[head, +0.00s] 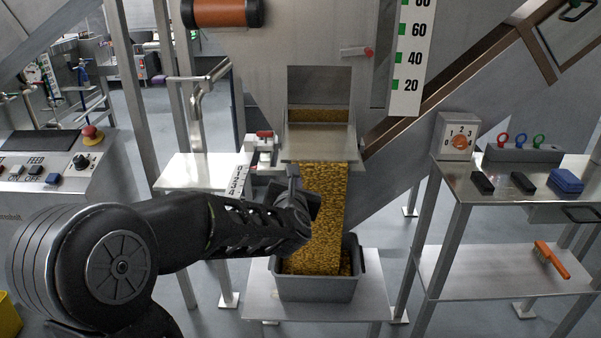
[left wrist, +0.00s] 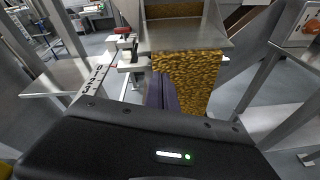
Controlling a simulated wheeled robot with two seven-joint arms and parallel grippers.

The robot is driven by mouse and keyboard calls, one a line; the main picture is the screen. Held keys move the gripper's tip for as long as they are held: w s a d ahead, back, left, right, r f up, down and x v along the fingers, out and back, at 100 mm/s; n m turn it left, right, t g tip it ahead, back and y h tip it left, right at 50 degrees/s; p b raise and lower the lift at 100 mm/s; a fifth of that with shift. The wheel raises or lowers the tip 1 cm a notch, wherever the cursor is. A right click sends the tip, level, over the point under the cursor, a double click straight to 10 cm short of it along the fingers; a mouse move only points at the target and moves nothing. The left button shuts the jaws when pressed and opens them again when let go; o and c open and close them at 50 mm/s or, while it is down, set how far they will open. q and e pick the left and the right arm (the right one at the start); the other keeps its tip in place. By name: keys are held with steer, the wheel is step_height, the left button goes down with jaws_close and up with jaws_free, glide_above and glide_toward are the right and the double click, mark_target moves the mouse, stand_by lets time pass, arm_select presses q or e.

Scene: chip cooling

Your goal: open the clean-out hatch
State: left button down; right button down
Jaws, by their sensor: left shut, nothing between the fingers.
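The clean-out hatch (head: 319,144) is a grey metal flap on the front of the machine, tilted outward below a square opening. It also shows in the left wrist view (left wrist: 185,36). Golden chips (head: 319,200) fill the lower opening and pour down in a broad stream into a grey bin (head: 318,289). A latch with a red part (head: 264,140) sits left of the flap. My left gripper (head: 292,173) is shut and empty, just below the flap's left lower edge, in front of the stream. I cannot tell whether it touches the flap. My right gripper is not in view.
The bin stands on a low metal stand (head: 262,303). On the right, a bench (head: 470,194) holds a dial box (head: 459,137) and several small items. An orange brush (head: 551,258) lies on its lower shelf. A control panel (head: 50,180) stands at the left.

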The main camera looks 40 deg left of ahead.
arm_select(q)
steer(key=n, duration=0.3)
steer(key=shift+s+a+n, duration=0.15)
steer(key=shift+a+n, duration=0.15)
steer(key=shift+n, duration=0.1)
steer(key=p+x, duration=0.1)
steer(key=x, duration=0.9)
steer(key=shift+r, duration=0.1)
step_height(320, 180, up, 7)
steer(key=g+h+p, duration=0.1)
steer(key=g+p, duration=0.1)
steer(key=p, duration=0.9)
steer(key=shift+r, duration=0.2)
steer(key=shift+a+p, duration=0.15)
steer(key=shift+p, duration=0.15)
